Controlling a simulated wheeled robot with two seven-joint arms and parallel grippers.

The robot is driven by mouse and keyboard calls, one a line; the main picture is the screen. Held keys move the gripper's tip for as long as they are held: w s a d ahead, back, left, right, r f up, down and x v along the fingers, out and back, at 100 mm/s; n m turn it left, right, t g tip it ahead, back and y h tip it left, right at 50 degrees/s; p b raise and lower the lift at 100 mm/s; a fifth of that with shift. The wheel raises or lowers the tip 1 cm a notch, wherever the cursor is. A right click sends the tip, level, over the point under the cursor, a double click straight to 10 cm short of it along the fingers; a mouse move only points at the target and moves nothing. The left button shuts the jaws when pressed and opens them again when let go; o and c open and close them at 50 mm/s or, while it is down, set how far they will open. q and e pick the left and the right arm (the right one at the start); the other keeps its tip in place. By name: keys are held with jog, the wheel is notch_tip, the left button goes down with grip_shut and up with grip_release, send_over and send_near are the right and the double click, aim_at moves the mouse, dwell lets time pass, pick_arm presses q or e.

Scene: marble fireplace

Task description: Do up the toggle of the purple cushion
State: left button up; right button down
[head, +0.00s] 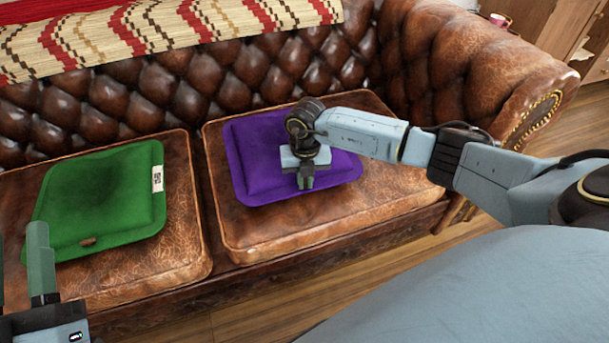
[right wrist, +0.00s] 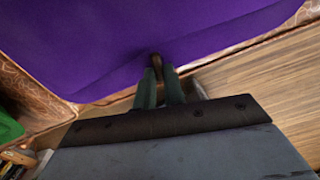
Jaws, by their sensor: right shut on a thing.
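The purple cushion (head: 247,165) lies flat on the right seat of the brown leather sofa. My right gripper (head: 306,184) is over its front part, pointing down, and hides part of it. In the right wrist view the fingers (right wrist: 160,78) are closed on a small dark brown toggle (right wrist: 156,61) at the cushion's edge. The purple cloth (right wrist: 150,35) fills the upper part of that view. I cannot make out a loop. My left gripper (head: 20,262) is at the lower left of the head view, its fingers apart and empty, near the green cushion.
A green cushion (head: 105,195) with a white label and a brown toggle (head: 88,242) lies on the left seat. The tufted backrest (head: 210,85) carries a patterned blanket (head: 150,35). The sofa's arm (head: 470,60) rises at the right. Wooden floor (head: 250,315) lies in front.

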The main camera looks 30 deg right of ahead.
aim_at(306, 183)
pick_arm(q)
jog(key=shift+w+a+f+g+y+p, duration=0.1)
jog(key=shift+w+f+g+y+p, duration=0.15)
jog(key=shift+f+g, duration=0.55)
jog(key=shift+w+a+f+g+y+p, duration=0.15)
jog(key=shift+w+f+g, duration=0.3)
jog(key=shift+f, duration=0.5)
pick_arm(e)
jog(key=shift+d+n, duration=0.1)
jog(key=shift+n, duration=1.2)
pick_arm(q)
jog(key=shift+s+d, duration=0.1)
pick_arm(e)
jog(key=c, duration=1.8)
grip_release()
jog(key=shift+o, duration=0.2)
jog(key=shift+r, duration=0.15)
